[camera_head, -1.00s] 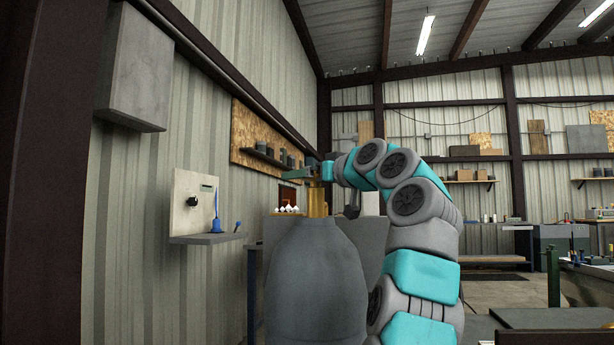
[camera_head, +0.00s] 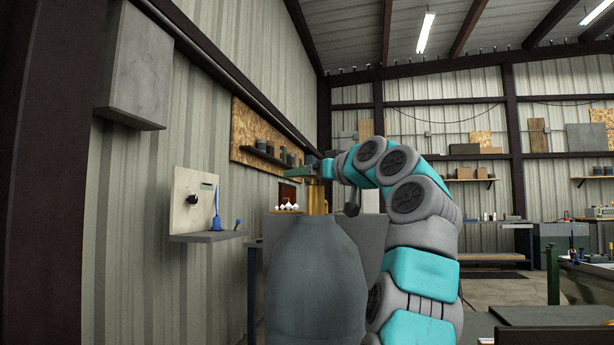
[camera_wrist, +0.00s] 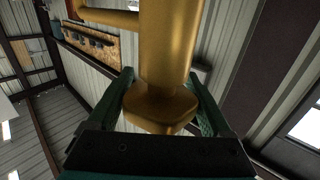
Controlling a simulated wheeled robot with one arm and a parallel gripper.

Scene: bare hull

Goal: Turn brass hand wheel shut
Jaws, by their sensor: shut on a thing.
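A brass valve (camera_head: 317,200) stands upright on top of a large grey cylinder (camera_head: 315,275) in the head view. My gripper (camera_head: 300,172) is at the top of the valve, reached from the right by my arm. In the wrist view, the green fingers of my gripper (camera_wrist: 165,108) stand on both sides of a brass knob-like hand wheel (camera_wrist: 160,108) and are shut on it. A thick brass stem (camera_wrist: 168,45) runs on beyond the wheel, with a thinner side pipe (camera_wrist: 108,16). The wheel itself is hidden by my gripper in the head view.
A wall shelf (camera_head: 208,237) with a blue funnel-like item (camera_head: 216,223) is at left. A grey box (camera_head: 140,70) hangs on the wall above. Small white items (camera_head: 287,206) sit just left of the valve. Benches stand far right, with open floor before them.

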